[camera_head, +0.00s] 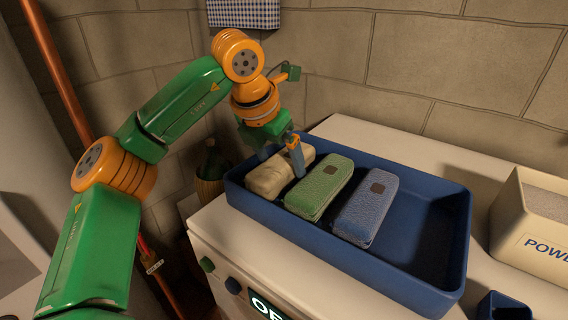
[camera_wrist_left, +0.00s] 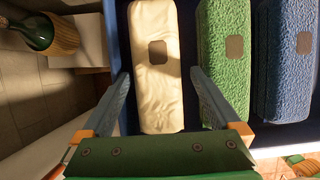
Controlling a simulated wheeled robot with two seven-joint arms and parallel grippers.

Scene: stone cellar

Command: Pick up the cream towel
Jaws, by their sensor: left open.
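The cream towel (camera_head: 268,178) is a rolled or folded bundle at the left end of a blue tray (camera_head: 440,205). It also shows in the left wrist view (camera_wrist_left: 155,85), with a small grey-brown patch on top. My left gripper (camera_head: 284,164) is open at the cream towel, hiding part of it in the head view. In the left wrist view its fingers lie on either side of the cream towel, the right one near the gap before the green towel. Whether they touch it I cannot tell. My right gripper is not in view.
A green towel (camera_head: 318,188) and a blue towel (camera_head: 367,208) lie beside it in the tray; the tray's right end is bare. The tray stands on a white machine top (camera_head: 350,130). A cream box (camera_head: 535,215) stands right. A stone wall is behind.

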